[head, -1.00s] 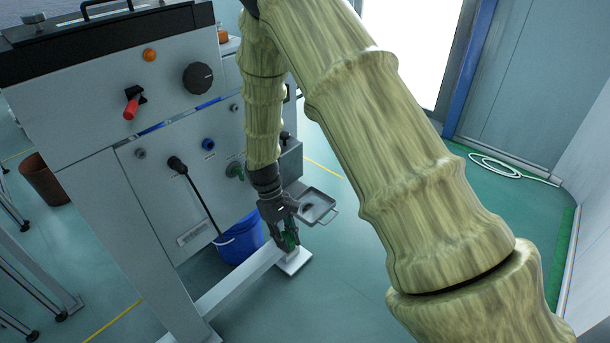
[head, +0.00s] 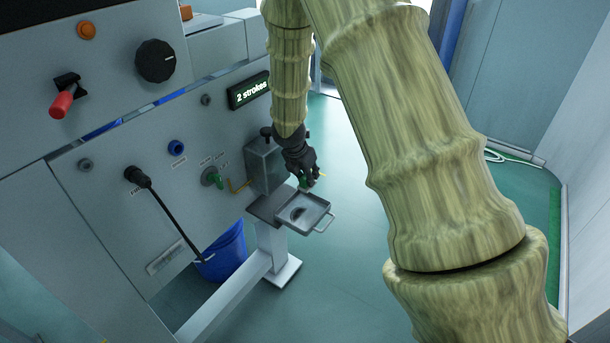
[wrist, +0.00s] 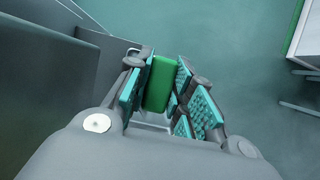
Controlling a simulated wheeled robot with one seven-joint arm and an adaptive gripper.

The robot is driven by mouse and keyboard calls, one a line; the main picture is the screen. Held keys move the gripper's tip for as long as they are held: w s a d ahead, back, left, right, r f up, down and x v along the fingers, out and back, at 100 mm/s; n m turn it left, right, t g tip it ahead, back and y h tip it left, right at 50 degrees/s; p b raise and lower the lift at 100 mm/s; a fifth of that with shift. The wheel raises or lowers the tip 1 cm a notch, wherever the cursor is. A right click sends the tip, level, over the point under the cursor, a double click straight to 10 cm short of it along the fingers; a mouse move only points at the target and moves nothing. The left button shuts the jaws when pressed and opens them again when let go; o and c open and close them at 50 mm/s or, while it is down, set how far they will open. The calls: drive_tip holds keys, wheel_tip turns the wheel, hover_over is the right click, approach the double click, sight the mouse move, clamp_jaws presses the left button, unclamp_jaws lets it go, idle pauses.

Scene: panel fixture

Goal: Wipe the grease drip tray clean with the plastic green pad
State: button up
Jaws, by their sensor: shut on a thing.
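The grease drip tray (head: 320,222) is a shallow square metal tray with a wire handle, fixed low at the right end of the panel fixture. A dark grease patch (head: 297,214) shows on its floor. My gripper (head: 305,183) is at the tray's far side, above its back edge, pointing down. It is shut on the green pad (wrist: 160,83), which sits upright between the teal-padded fingers in the wrist view. The pad's lower end is hidden there. I cannot tell whether the pad touches the tray.
A lit display reading "2 strokes" (head: 250,91) is on the panel. A grey box (head: 264,165) stands beside the tray. Open floor lies right of the tray.

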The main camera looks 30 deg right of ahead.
drive_tip(key=shift+r+p, duration=0.2)
drive_tip(key=shift+p, duration=0.35)
drive_tip(key=shift+f+b, duration=1.75)
drive_tip(key=shift+f, duration=2.25)
drive_tip(key=shift+f, duration=0.65)
drive_tip(key=shift+s+a, duration=0.1)
drive_tip(key=shift+s+a+r, duration=0.1)
drive_tip(key=shift+s+a, duration=0.1)
drive_tip(key=shift+a, duration=0.25)
drive_tip(key=shift+s+a+r, duration=0.1)
drive_tip(key=shift+s+a, duration=0.05)
drive_tip(key=shift+a, duration=0.3)
drive_tip(key=shift+s+a+f, duration=0.1)
drive_tip(key=shift+a, duration=0.05)
drive_tip(key=shift+a, duration=0.1)
